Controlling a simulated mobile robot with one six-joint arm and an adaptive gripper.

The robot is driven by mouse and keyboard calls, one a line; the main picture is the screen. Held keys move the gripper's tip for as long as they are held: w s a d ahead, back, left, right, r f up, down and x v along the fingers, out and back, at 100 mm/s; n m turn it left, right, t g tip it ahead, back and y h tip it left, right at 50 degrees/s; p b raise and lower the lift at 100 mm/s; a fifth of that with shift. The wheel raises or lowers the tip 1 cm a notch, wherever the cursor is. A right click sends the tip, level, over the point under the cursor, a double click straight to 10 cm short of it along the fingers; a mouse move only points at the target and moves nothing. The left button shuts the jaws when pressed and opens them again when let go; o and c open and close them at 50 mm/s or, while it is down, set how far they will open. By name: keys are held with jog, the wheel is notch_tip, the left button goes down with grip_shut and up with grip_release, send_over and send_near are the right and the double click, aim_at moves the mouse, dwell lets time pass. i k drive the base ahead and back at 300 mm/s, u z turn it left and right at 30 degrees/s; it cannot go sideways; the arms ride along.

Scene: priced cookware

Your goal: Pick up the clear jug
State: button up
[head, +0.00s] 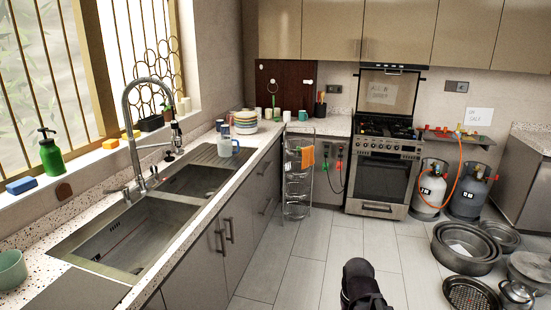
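A pale, see-through jug (226,147) with a handle on its right stands upright on the counter (262,143), at the right edge of the sink. It looks small, and I cannot tell whether anything is in it. A dark, rounded end of my arm, which looks like my gripper (358,272), shows at the bottom middle. It is over the floor, well apart from the jug and nearer to me. Its fingers cannot be made out, and nothing is seen held in it.
Stacked bowls (246,123) and a blue-white mug (220,125) stand close behind the jug. The tall tap (128,105) rises left of it over the sink (125,232). A wire rack (297,180) stands by the cabinets. Pans (464,265) lie on the floor at right. The middle floor is clear.

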aim_at(225, 142)
jog(key=u, duration=0.1)
jog(key=i, duration=2.35)
jog(key=u, duration=0.35)
jog(key=i, duration=1.6)
jog(key=u, duration=0.25)
